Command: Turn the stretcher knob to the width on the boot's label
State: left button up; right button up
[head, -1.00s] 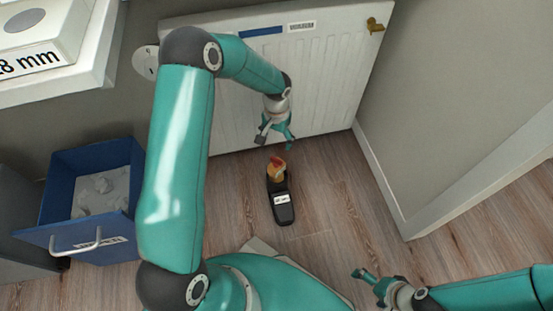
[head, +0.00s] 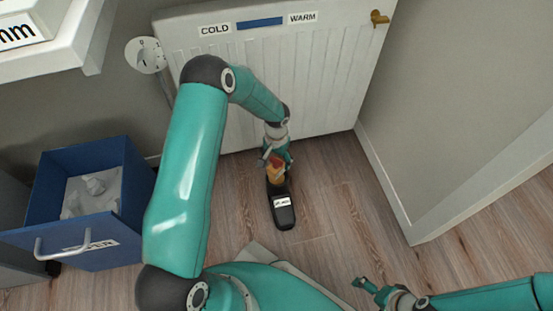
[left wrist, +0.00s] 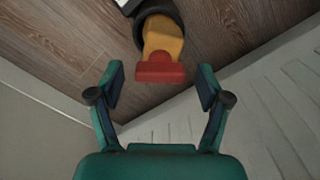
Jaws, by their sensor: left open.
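The black boot (head: 283,209) lies on the wooden floor in front of the radiator, with a small white label (head: 282,202) whose print is too small to read. An orange-yellow stretcher (left wrist: 163,36) sticks out of the boot's opening, with a red knob (left wrist: 161,73) at its end. My left gripper (head: 276,156) is right at the knob in the head view. In the left wrist view its fingers (left wrist: 161,88) are spread wide, with the knob just beyond and between the tips, not gripped. My right gripper (head: 368,286) is low on the right, away from the boot; its jaw state is unclear.
A white radiator (head: 330,75) with COLD and WARM labels and a brass valve (head: 378,17) stands just behind the boot. A blue open drawer (head: 75,222) holding pale objects is at left. A wall (head: 470,110) bounds the right; floor right of the boot is clear.

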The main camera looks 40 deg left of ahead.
pick_arm(q)
jog(key=c, duration=1.2)
jog(key=shift+o, duration=0.2)
jog(key=shift+m, duration=0.4)
jog(key=m+p, duration=0.1)
jog(key=m, duration=0.1)
jog(key=shift+m, duration=0.4)
jog(key=m+p, duration=0.1)
jog(key=m, duration=0.2)
jog(key=shift+m, duration=0.3)
jog(key=m+p, duration=0.1)
jog(key=m, duration=0.2)
jog(key=shift+m, duration=0.3)
jog(key=shift+m+p, duration=0.5)
jog(key=shift+m, duration=1.2)
